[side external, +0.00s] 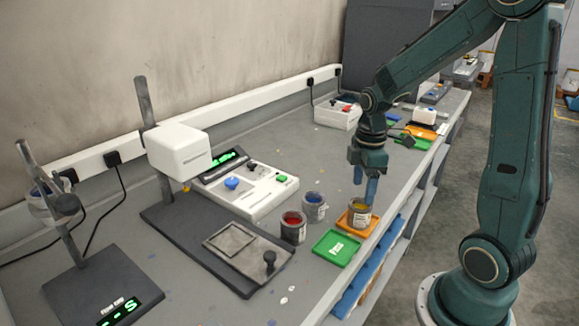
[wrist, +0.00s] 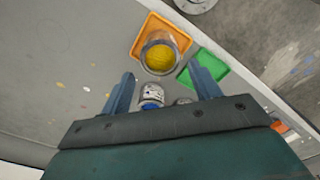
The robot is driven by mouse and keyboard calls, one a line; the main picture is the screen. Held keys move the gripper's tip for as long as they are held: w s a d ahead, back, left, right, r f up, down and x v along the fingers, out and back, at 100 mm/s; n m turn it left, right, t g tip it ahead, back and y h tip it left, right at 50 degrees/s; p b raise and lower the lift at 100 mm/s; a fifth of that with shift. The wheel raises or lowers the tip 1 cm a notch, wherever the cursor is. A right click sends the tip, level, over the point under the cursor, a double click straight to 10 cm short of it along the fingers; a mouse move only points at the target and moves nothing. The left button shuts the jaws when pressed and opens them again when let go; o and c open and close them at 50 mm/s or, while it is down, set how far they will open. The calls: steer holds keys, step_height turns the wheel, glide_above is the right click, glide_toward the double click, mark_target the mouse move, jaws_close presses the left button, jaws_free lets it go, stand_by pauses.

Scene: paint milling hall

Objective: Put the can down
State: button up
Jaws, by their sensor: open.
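A can of yellow paint (side external: 360,217) stands upright on an orange tray (side external: 345,226) near the bench's front edge. In the wrist view the yellow can (wrist: 160,55) sits within the orange tray (wrist: 148,27), just beyond my fingertips. My gripper (side external: 364,193) is open and empty, with its fingers pointing down just above the can. In the wrist view my gripper (wrist: 162,70) has its two fingers spread wide, with neither one touching the can. I cannot tell the exact height gap.
A blue paint can (side external: 314,208) and a red paint can (side external: 293,228) stand left of the yellow one. A green tray (side external: 336,248) lies empty in front. A white-headed stand (side external: 178,153) and a white control box (side external: 250,187) fill the bench behind.

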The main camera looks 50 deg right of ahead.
steer(key=shift+r, duration=1.9)
steer(key=shift+a+r, duration=0.1)
steer(key=s+a+r+m+t, duration=0.5)
steer(key=s+a+r+m, duration=0.4)
steer(key=a, duration=0.4)
steer(key=shift+s+a+r+t, duration=0.15)
steer(key=shift+s+r+t, duration=0.2)
steer(key=shift+s, duration=0.4)
